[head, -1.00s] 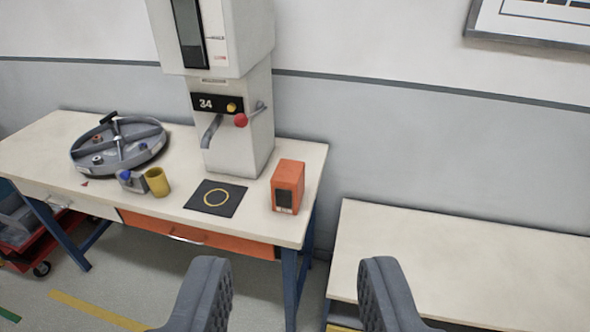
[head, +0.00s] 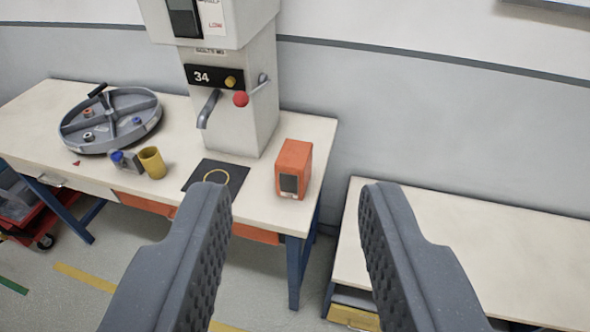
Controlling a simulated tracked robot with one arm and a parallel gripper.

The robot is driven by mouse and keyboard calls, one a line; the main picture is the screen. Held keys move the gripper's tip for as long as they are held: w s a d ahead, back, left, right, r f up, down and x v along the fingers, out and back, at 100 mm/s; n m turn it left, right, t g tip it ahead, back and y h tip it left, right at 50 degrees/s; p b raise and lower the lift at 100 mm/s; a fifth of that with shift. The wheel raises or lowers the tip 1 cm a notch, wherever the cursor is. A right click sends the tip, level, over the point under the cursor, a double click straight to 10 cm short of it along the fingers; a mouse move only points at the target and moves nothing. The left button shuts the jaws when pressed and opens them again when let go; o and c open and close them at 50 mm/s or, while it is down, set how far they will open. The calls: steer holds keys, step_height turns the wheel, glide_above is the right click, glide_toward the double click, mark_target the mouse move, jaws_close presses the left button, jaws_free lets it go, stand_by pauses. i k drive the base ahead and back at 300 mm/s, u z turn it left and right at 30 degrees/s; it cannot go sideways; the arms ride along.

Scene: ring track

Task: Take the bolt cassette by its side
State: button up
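The bolt cassette appears to be the orange box (head: 295,160) with a dark window on its front. It stands upright near the right end of the left workbench (head: 262,202), to the right of the dispenser. My gripper (head: 290,190) is open and empty, with its two grey ridged fingers wide apart. In the picture the box shows between the fingertips, but it is farther off and not touched. The box's far side and back are hidden.
A tall dispenser (head: 232,110) with a red-knobbed lever stands left of the box. A dark mat (head: 200,178), yellow cup (head: 152,163) and round divided tray (head: 110,120) are further left. A lower bench (head: 480,240) is at the right, across a gap.

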mark_target(293, 165)
steer(key=k, duration=1.3)
steer(key=z, duration=0.5)
steer(key=i, duration=0.75)
steer(key=z, duration=0.5)
steer(key=i, duration=1.25)
steer(key=u, duration=0.7)
steer(key=i, duration=0.5)
steer(key=u, duration=0.45)
